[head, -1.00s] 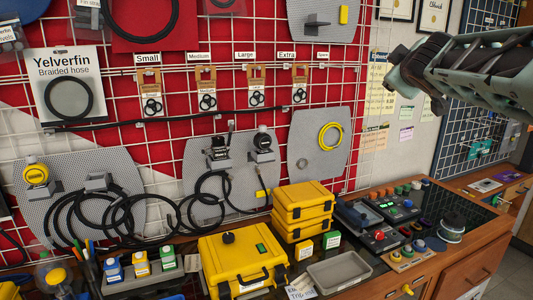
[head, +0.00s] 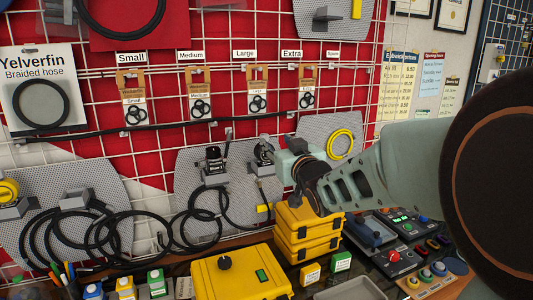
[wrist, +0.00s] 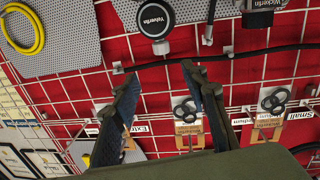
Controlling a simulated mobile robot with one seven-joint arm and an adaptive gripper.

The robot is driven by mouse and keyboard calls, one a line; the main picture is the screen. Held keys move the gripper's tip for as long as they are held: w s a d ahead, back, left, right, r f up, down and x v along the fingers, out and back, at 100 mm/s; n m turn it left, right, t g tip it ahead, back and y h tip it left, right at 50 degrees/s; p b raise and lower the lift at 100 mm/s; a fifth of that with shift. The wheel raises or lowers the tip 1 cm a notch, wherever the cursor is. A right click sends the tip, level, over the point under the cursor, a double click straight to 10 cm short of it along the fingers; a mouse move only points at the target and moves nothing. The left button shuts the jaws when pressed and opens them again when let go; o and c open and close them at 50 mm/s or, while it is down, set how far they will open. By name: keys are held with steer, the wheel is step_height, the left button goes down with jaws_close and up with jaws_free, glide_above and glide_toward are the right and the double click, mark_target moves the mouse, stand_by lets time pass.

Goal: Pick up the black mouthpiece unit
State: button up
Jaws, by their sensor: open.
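Two black units hang on the grey perforated panel, and I cannot tell which is the mouthpiece unit. The left one (head: 214,160) sits upright on a grey holder; its lettering, seemingly "Wickerfin", shows upside down at the wrist view's top edge (wrist: 258,8). The right one (head: 262,151) is partly behind my gripper; the wrist view shows it as a black "Yelverfin" body (wrist: 155,20) with a pale round end. My gripper (wrist: 160,80) is open and empty, its fingers apart from both units. In the head view it is near the right unit.
Yellow cases (head: 305,235) and a large yellow box (head: 240,278) stand below. A yellow coil (head: 341,144) hangs to the right of my gripper.

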mark_target(266, 136)
steer(key=shift+m, duration=0.5)
steer(key=shift+a+f+p+x, duration=0.15)
steer(key=shift+p+x, duration=0.15)
steer(key=shift+x, duration=0.75)
steer(key=shift+a+f+p+x, duration=0.15)
steer(key=shift+p+x, duration=0.2)
steer(key=shift+x, duration=0.75)
steer(key=shift+f+p+x, duration=0.15)
steer(key=shift+p+x, duration=0.15)
steer(key=shift+x, duration=0.75)
steer(key=shift+p+x, duration=0.9)
steer(key=shift+x, duration=1.35)
steer(key=shift+d, duration=0.1)
jaws_close()
